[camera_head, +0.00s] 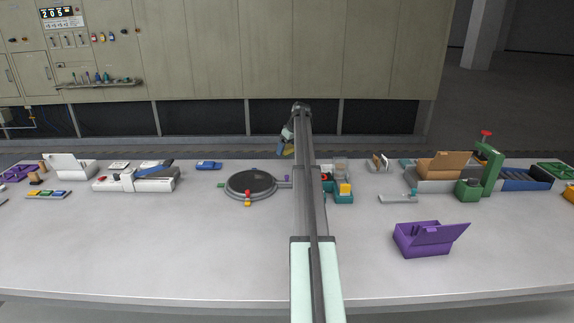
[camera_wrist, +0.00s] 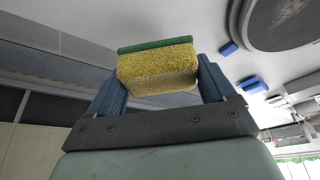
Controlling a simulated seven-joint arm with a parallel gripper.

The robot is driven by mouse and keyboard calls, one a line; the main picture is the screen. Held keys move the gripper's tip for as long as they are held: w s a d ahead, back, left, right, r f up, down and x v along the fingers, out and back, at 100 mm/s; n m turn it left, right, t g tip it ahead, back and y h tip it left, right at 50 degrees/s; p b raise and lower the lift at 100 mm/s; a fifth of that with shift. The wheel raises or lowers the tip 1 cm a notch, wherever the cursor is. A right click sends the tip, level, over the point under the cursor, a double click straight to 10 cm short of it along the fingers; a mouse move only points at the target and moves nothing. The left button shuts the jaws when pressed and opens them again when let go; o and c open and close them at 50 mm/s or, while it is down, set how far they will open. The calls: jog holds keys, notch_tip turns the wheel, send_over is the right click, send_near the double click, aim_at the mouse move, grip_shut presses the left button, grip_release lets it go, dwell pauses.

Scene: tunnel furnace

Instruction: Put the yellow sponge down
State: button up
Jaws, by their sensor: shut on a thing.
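The yellow sponge (camera_wrist: 158,70) has a green layer on one face. In the wrist view it sits between the two fingers of my gripper (camera_wrist: 160,82), which is shut on it. In the head view my gripper (camera_head: 287,146) is above the far edge of the table, near its middle, with a bit of the yellow sponge (camera_head: 289,151) showing beside it. My arm hides part of the view there. Whether the sponge is over the table or beyond its edge I cannot tell.
The grey table (camera_head: 150,250) is clear across its front left. Right of my arm are a teal holder (camera_head: 343,197) and a purple box (camera_head: 422,240) with a raised lid.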

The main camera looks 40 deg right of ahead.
aim_at(285, 167)
jog(key=shift+f, duration=3.75)
jog(key=shift+f, duration=0.1)
jog(key=o, duration=0.8)
jog(key=v, duration=1.2)
jog(key=shift+a, duration=0.1)
